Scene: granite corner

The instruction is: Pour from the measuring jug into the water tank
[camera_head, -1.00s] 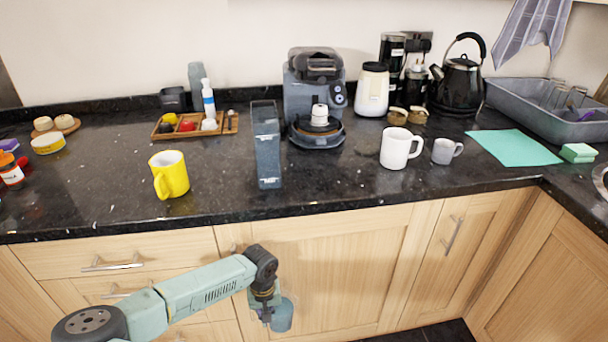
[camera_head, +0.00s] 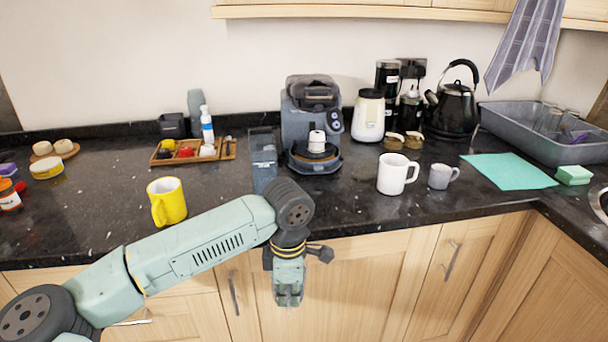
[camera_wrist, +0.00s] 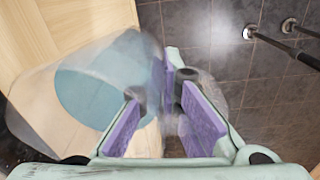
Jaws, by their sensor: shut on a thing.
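The water tank (camera_head: 263,152) is a tall, narrow, grey-blue see-through container. It stands upright on the counter, left of the coffee machine, and my arm hides its lower part in the head view. My gripper (camera_head: 288,298) hangs in front of the cabinet doors, below the counter's front edge. In the wrist view my gripper (camera_wrist: 165,100) is shut on the measuring jug (camera_wrist: 95,88), apparently at its handle side. The jug is clear with a blue-green area inside; I cannot tell its fill level. In the head view the jug is hidden by my gripper.
The coffee machine (camera_head: 312,125) stands right of the tank. A yellow mug (camera_head: 168,203) is to the left, and a white mug (camera_head: 392,175) and a grey cup (camera_head: 442,176) to the right. A wooden tray (camera_head: 228,150) sits behind. The counter's front edge lies above my gripper.

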